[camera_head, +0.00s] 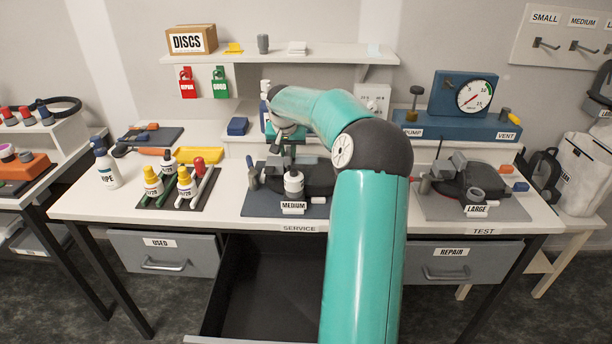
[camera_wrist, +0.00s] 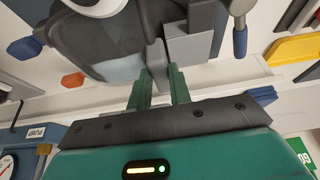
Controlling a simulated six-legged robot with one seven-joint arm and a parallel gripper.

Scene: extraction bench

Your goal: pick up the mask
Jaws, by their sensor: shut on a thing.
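The dark grey mask (camera_head: 318,178) is on the blue mat marked MEDIUM at the middle of the bench, partly hidden behind my arm in the head view. In the wrist view the mask (camera_wrist: 115,45) fills the upper left, with a white round part on it. In the head view the fingertips are mostly hidden, and I cannot tell whether the mask is lifted. A second dark mask (camera_head: 468,180) lies on the grey mat marked LARGE at the right.
An open, empty-looking drawer (camera_head: 262,285) juts out below the bench. The pump box (camera_head: 440,125) with its gauge stands at the back right. A rack of small bottles (camera_head: 170,188) and a white bottle (camera_head: 105,168) stand left. A shelf (camera_head: 290,58) runs above.

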